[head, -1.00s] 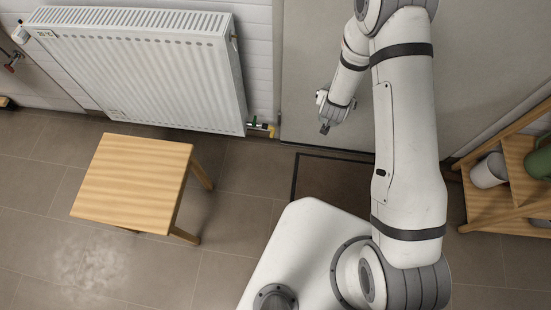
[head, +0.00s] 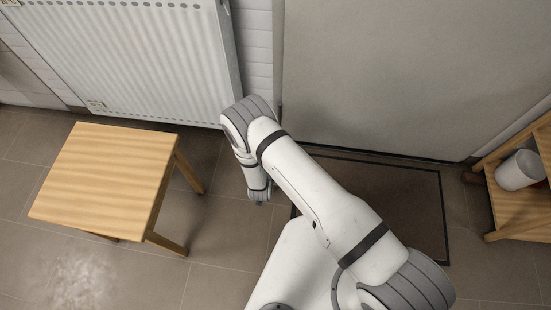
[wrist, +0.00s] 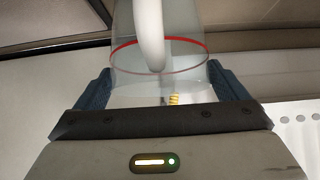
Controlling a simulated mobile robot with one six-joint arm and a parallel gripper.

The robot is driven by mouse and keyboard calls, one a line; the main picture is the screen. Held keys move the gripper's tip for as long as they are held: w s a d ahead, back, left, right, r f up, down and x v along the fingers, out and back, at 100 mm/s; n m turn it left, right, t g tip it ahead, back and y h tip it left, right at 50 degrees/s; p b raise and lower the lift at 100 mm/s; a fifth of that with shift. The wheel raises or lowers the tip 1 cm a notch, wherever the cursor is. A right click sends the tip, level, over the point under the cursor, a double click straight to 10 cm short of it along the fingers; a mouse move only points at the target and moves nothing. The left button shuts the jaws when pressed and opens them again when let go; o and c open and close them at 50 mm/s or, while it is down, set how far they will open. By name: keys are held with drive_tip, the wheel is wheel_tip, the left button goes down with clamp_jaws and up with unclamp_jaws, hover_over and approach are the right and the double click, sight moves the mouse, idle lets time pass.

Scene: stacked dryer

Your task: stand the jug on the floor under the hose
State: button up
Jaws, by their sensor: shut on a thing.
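The jug (wrist: 190,57) is clear, with a red ring around it and a white curved handle (wrist: 149,35) in front. It fills the space between the two dark blue fingers of my gripper (wrist: 160,88) in the wrist view. The fingers are shut on it. In the head view my gripper (head: 259,201) points down over the floor (head: 225,235), right of the stool; the jug cannot be made out there. No hose shows in the current views.
A wooden stool (head: 105,175) stands at left, below a white radiator (head: 130,65). A dark doormat (head: 400,205) lies before a grey door (head: 390,75). A wooden shelf (head: 525,208) with a white container (head: 519,171) is at right. Floor between stool and mat is clear.

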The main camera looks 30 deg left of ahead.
drive_tip(key=w+a+f+b, duration=0.2)
drive_tip(key=w+b, duration=0.1)
drive_tip(key=w, duration=0.4)
drive_tip(key=w+a+f+b, duration=0.2)
drive_tip(key=w+a+b, duration=0.1)
drive_tip(key=w, duration=0.5)
drive_tip(key=shift+a+f, duration=0.3)
drive_tip(key=shift+f, duration=0.1)
drive_tip(key=shift+w+f, duration=0.1)
drive_tip(key=o, duration=1.1)
drive_tip(key=p+v, duration=0.4)
drive_tip(key=v, duration=0.8)
